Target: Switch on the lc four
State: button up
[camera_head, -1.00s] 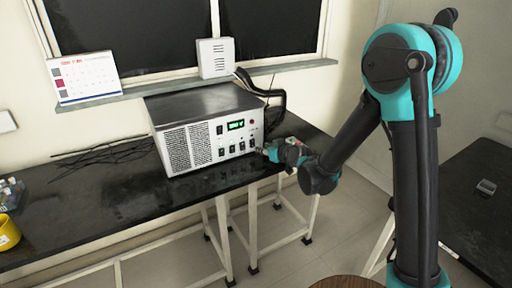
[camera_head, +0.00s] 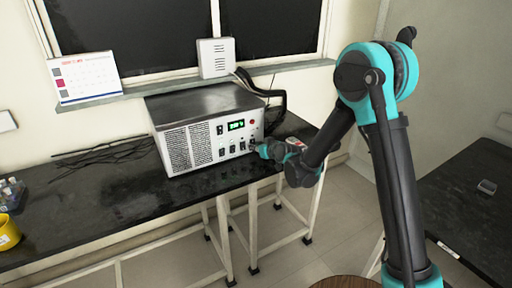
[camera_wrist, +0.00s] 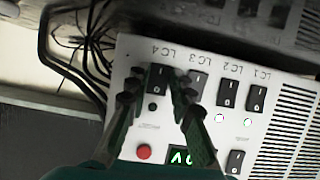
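The power box (camera_head: 205,130) stands on the black bench, its white front panel facing me. The wrist view shows the panel upside down, with switches labelled LC1 to LC4. The LC4 switch (camera_wrist: 158,77) is a black rocker at the left of the row. The small lamp (camera_wrist: 152,106) by it looks dark. My gripper (camera_wrist: 157,90) is open, with one finger on each side of the LC4 switch; I cannot tell if it touches. The right finger partly hides the LC3 switch (camera_wrist: 197,84). In the head view my gripper (camera_head: 266,150) is at the panel's right end.
The LC1 (camera_wrist: 257,97) and LC2 (camera_wrist: 228,92) switches have lit lamps beside them. A red button (camera_wrist: 144,152) and a green display (camera_wrist: 181,157) are near the fingers. Black cables (camera_head: 277,95) run behind the box. The bench (camera_head: 100,205) is clear in front of it.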

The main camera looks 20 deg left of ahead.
grip_shut()
jog(key=shift+f, duration=0.1)
jog(key=shift+a+f+t+y, duration=0.15)
jog(key=shift+f+t+y, duration=0.1)
jog(key=shift+t+y, duration=0.55)
jog(key=shift+y, duration=0.4)
jog(key=shift+o, duration=2.3)
grip_release()
